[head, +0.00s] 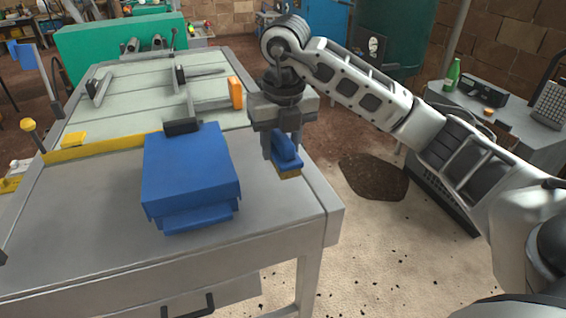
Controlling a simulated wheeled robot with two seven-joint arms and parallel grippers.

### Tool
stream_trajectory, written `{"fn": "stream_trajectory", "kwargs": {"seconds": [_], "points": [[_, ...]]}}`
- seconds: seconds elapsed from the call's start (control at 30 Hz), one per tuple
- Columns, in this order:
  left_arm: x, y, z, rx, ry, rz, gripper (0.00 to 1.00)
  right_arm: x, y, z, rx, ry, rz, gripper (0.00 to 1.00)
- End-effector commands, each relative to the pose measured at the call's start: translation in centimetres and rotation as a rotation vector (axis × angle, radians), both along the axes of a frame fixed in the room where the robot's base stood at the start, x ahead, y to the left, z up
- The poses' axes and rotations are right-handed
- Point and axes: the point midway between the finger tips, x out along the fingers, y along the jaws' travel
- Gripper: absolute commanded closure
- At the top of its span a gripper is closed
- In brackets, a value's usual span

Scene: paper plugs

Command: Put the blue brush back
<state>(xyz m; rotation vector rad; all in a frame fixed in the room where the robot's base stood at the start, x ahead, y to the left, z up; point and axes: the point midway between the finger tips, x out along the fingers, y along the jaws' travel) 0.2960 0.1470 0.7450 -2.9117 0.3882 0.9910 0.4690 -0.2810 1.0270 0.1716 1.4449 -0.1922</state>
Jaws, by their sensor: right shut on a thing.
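The blue brush (286,152) has a blue back and tan bristles pointing down. My right gripper (283,140) is shut on it and holds it near the right edge of the grey table (285,215). The brush is to the right of a blue box-like block (190,170) and apart from it. I cannot tell how high the brush is above the table top. The gripper hides the upper part of the brush. My left gripper is not in view.
A yellow strip (100,147) crosses the table on the left. An orange-handled tool (235,93) and grey fixtures stand behind the blue block. The front right of the table top is clear. A second table (470,115) stands at the right.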

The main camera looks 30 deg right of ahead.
Motion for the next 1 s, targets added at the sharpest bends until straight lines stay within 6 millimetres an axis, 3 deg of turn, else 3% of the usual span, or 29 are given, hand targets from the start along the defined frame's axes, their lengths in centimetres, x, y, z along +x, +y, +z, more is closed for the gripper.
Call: {"fn": "stream_trajectory", "kwargs": {"seconds": [0.37,0.53,0.97,1.0], "points": [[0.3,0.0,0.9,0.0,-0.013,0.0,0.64,2.1,-2.0,-3.3,-0.002,0.002,-0.002,0.81],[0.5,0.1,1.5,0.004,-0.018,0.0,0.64,1.9,-1.8,-5.6,-0.002,-0.001,0.0,0.81],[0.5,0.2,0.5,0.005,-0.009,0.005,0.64,2.0,-1.8,-6.5,-0.002,-0.004,0.0,0.81],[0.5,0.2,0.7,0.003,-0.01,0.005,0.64,2.0,-1.8,-6.3,-0.002,-0.004,0.0,0.49]]}}
